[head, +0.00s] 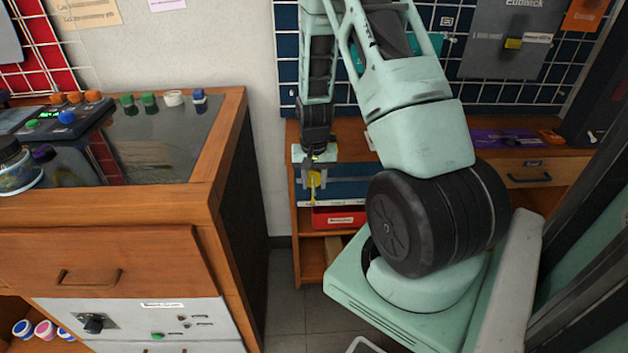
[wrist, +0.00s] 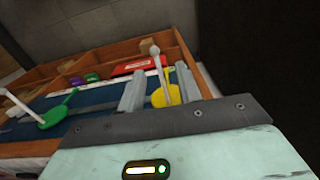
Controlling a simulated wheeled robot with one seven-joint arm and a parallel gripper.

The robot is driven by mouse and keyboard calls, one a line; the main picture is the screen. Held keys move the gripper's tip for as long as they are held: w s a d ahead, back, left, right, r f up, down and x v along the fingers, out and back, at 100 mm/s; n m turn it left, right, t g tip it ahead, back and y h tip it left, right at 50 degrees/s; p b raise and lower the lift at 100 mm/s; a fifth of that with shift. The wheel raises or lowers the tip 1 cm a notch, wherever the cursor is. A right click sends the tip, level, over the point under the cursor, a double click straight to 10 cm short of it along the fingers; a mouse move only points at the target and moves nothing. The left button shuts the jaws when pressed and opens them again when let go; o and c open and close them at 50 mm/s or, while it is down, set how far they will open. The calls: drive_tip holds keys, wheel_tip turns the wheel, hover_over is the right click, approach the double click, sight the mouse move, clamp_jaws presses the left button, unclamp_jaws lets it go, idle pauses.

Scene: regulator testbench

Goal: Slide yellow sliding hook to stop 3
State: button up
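The yellow sliding hook (wrist: 159,97) has a round yellow plate and a pale ball-tipped stem. It sits on a grey rail (wrist: 100,107) over a dark blue panel (wrist: 78,129). My gripper (wrist: 160,88) has its two grey fingers apart, one on each side of the hook's stem; whether they touch it is unclear. In the head view, the yellow hook (head: 314,180) shows just below my gripper (head: 316,160). A green hook (wrist: 55,113) stands on the panel to the left. I cannot read any stop markings.
A red box (wrist: 132,66) and small purple and green boxes lie in wooden compartments behind the panel. A wooden cabinet (head: 110,262) stands at left in the head view. A grey board (head: 508,45) with a yellow part hangs on the back wall grid.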

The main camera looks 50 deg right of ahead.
clamp_jaws()
drive_tip(key=s+d+p, duration=0.1)
drive_tip(key=s+d, duration=1)
drive_tip(key=s, duration=0.2)
unclamp_jaws()
wheel_tip(320, 180, up, 18)
drive_tip(key=p, duration=0.2)
drive_tip(key=shift+f, duration=0.25)
idle(0.5)
